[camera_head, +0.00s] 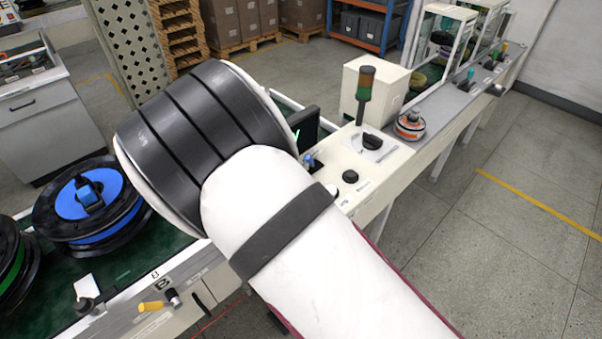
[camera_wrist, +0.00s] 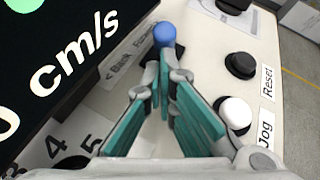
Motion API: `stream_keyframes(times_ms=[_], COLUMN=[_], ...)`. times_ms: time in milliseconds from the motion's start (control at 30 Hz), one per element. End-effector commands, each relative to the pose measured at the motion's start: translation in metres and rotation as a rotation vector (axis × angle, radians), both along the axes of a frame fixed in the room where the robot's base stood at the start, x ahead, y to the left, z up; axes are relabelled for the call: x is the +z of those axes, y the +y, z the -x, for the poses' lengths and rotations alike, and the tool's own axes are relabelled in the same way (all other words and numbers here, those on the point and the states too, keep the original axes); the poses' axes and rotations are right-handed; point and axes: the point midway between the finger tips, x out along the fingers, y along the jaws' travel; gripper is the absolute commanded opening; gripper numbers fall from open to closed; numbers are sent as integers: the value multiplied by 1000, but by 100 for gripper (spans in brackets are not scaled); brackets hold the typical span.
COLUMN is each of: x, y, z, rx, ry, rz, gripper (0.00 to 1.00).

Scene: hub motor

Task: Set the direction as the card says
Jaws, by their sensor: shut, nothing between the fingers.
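A lever with a blue ball knob (camera_wrist: 164,34) stands on the cream control panel (camera_wrist: 205,60). It also shows in the head view (camera_head: 308,161), just right of my arm. A direction label (camera_wrist: 130,52) lies beside it, partly covered, with a left arrow and words on it. My gripper (camera_wrist: 164,66) is shut and empty, its teal-padded fingers together just short of the blue knob; whether they touch it is unclear. In the head view my arm hides the gripper. I cannot make out a readable direction card.
A dark display (camera_wrist: 60,60) reading "cm/s" stands close left of my fingers. A black Reset button (camera_wrist: 240,65) and a white Jog button (camera_wrist: 235,112) are at right. Numbers 4 and 5 mark the panel at lower left. A signal lamp (camera_head: 365,90) stands behind a rotary knob (camera_head: 372,142).

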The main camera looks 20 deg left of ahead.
Motion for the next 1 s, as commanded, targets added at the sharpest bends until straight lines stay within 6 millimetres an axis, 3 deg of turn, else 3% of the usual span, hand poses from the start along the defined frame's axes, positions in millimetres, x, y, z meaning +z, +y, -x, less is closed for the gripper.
stream_keyframes(times_ms=[567, 1000], x=[8, 24], y=[-2, -8], z=[-5, -18], rx=[-2, -6], ry=[102, 371], rz=[-45, -162], gripper=[0, 0])
